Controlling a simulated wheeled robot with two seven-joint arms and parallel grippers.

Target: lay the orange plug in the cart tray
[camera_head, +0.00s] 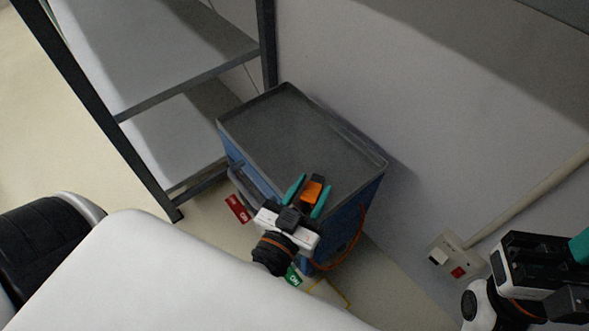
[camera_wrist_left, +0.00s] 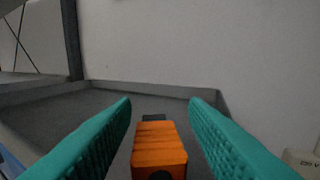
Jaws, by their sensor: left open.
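The orange plug (camera_head: 313,190) is at the near edge of the grey cart tray (camera_head: 285,130), and in the head view it shows between the fingers of my left gripper (camera_head: 309,188). In the left wrist view the plug (camera_wrist_left: 158,152) has a dark tip pointing away, with a gap to the teal finger on each side. It appears to lie on the tray floor, though its underside is hidden. My left gripper is open around it. My right gripper (camera_head: 579,247) shows only partly at the right edge, its fingertips cut off.
The blue cart stands against the wall beside a grey shelf rack (camera_head: 190,90). An orange cable (camera_head: 352,245) hangs down the cart's right side. A wall socket box (camera_head: 455,257) is at the right. A white surface (camera_head: 180,280) fills the front. The tray is otherwise bare.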

